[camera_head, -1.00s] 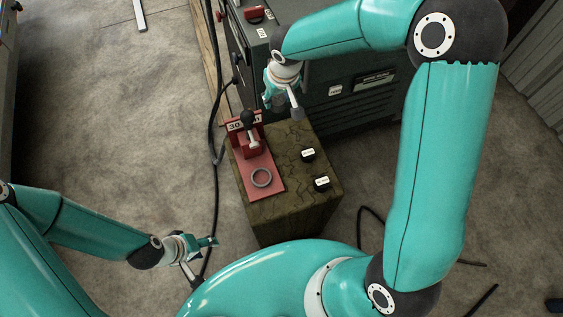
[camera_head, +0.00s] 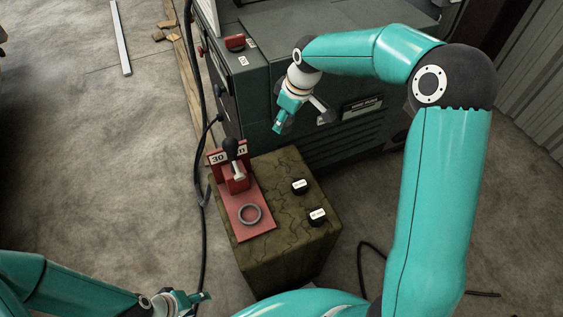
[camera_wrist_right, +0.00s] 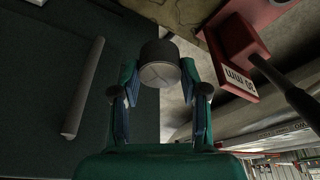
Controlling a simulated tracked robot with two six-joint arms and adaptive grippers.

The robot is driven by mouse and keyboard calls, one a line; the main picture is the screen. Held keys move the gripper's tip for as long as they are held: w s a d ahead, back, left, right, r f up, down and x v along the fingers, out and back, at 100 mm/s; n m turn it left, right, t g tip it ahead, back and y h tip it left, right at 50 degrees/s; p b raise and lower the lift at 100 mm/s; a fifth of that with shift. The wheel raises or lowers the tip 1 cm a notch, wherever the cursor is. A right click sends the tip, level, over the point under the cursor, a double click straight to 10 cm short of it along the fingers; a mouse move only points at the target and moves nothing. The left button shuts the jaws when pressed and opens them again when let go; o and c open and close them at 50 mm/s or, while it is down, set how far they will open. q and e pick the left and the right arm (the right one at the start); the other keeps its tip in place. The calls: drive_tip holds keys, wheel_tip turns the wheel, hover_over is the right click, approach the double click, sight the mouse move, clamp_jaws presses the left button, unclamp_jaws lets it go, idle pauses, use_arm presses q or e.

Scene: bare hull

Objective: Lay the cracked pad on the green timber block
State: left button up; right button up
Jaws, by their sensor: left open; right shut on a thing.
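My right gripper (camera_head: 302,124) is above and behind the green timber block (camera_head: 278,252), in front of the dark green machine. In the right wrist view it (camera_wrist_right: 160,100) is shut on a short dark round pad with branching lines across its grey face, the cracked pad (camera_wrist_right: 160,72). The pad is held clear of the block; it is hard to make out in the head view. Two small black pieces with white labels, one (camera_head: 300,186) behind the other (camera_head: 317,216), sit on the block's right side. My left gripper (camera_head: 197,302) is open and empty, low at the left.
A red stand (camera_head: 256,231) with a black-knobbed lever (camera_head: 231,150), a 30 mm label and a grey ring (camera_head: 249,214) covers the block's left side. The dark green machine (camera_head: 270,85) stands behind. A black cable (camera_head: 202,250) runs left of the block.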

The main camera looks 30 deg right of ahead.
sight(281, 159)
wheel_tip(281, 159, down, 15)
drive_tip(key=shift+r+b, duration=0.15)
drive_tip(key=shift+b, duration=0.55)
drive_tip(key=o, duration=1.1)
drive_tip(key=shift+o, duration=0.2)
drive_tip(key=shift+r, duration=0.15)
drive_tip(key=p+v, duration=0.1)
drive_tip(key=v, duration=1)
drive_tip(key=shift+s+r, duration=0.15)
drive_tip(key=shift+r, duration=0.2)
drive_tip(key=shift+d, duration=0.15)
